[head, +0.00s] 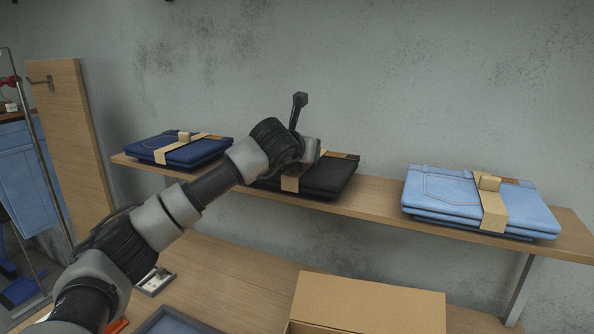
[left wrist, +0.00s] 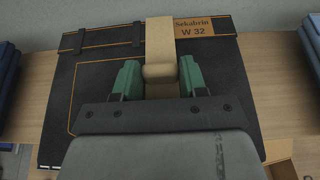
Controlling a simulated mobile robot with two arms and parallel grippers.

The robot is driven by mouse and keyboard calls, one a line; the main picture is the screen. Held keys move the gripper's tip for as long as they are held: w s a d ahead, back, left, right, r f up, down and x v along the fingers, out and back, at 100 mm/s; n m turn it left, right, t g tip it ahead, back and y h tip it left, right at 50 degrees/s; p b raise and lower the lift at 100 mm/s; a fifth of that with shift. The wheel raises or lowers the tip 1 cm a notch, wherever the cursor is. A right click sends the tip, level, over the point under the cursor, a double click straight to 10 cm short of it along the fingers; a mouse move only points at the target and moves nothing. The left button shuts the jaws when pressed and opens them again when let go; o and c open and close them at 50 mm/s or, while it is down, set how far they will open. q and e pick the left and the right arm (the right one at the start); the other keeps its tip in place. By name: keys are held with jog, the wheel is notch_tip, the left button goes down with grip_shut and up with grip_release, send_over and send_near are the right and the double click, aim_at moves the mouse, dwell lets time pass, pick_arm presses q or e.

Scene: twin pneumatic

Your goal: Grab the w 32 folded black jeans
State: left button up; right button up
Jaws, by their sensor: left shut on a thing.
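The folded black jeans (head: 328,180) lie on the wall shelf between two other folded pairs, with a tan paper band around them. In the left wrist view the black jeans (left wrist: 90,80) carry a brown label (left wrist: 193,29) reading "Sekabrin W 32". My left gripper (left wrist: 158,80) is over the jeans, its green fingers on either side of the tan band's raised tab (left wrist: 160,72), shut on it. In the head view my left arm hides part of the jeans and the fingertips. My right gripper is not in view.
Dark blue folded jeans (head: 180,148) lie on the left of the wooden shelf (head: 384,205), light blue ones (head: 450,200) on the right. Below, a cardboard box (head: 368,302) stands on a wooden table (head: 235,275). A wooden panel (head: 70,140) stands at the left.

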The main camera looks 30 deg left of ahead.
pick_arm(q)
grip_shut()
jog(key=shift+r, duration=0.1)
